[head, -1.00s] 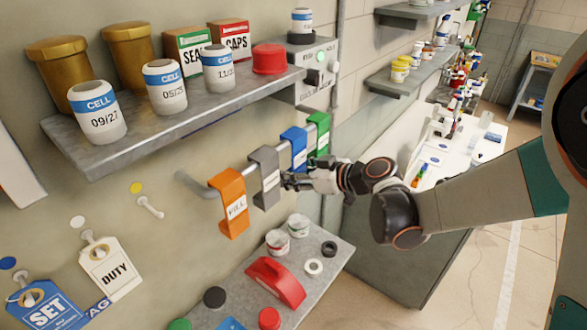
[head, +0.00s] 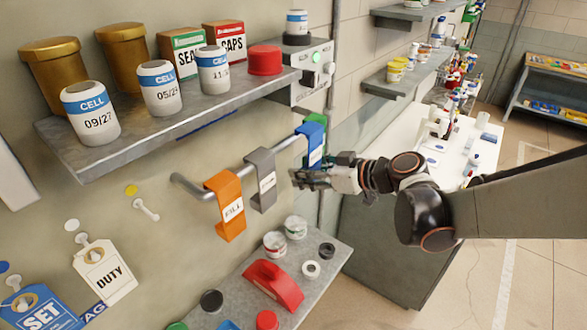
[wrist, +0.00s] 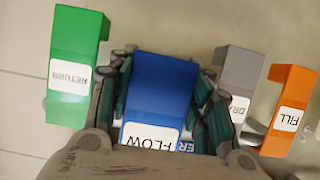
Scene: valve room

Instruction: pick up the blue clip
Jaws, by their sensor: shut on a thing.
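The blue clip (head: 314,143) is at the right end of the wall rail in the head view, partly in front of the green clip (head: 318,120). My gripper (head: 308,178) is just below and in front of it. In the wrist view the blue clip (wrist: 164,90), with a FLOW label, lies between the fingers of my gripper (wrist: 166,72), which is shut on it. I cannot tell whether the clip still touches the rail. The grey clip (head: 262,180) and orange FILL clip (head: 226,207) hang to the left, apart from my gripper.
The rail (head: 190,188) sticks out from the wall. Above it is a shelf (head: 95,160) with jars and boxes. Below is a grey shelf (head: 322,285) with a red handle-shaped object (head: 273,285), caps and small jars. Open floor lies to the right.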

